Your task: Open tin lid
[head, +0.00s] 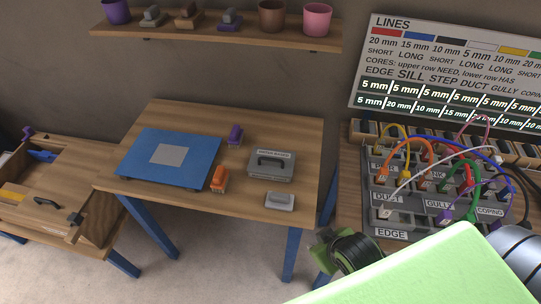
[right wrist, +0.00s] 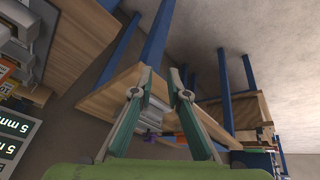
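A grey tin (head: 271,166) with a dark handle on its closed-looking lid stands at the right of the wooden table in the head view. Small lettering on it is too small to read. My right gripper (head: 332,248) is low at the table's right, apart from the tin and partly hidden by my own arm. In the right wrist view my right gripper (right wrist: 161,76) shows two fingers spread with a gap and nothing held. My left gripper is not in view.
The table (head: 255,205) also bears a blue mat (head: 190,172), an orange block (head: 218,179), a purple block (head: 235,135) and a small grey box (head: 280,201). A panel with plugs and cables (head: 425,175) stands right. A shelf (head: 215,32) hangs above.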

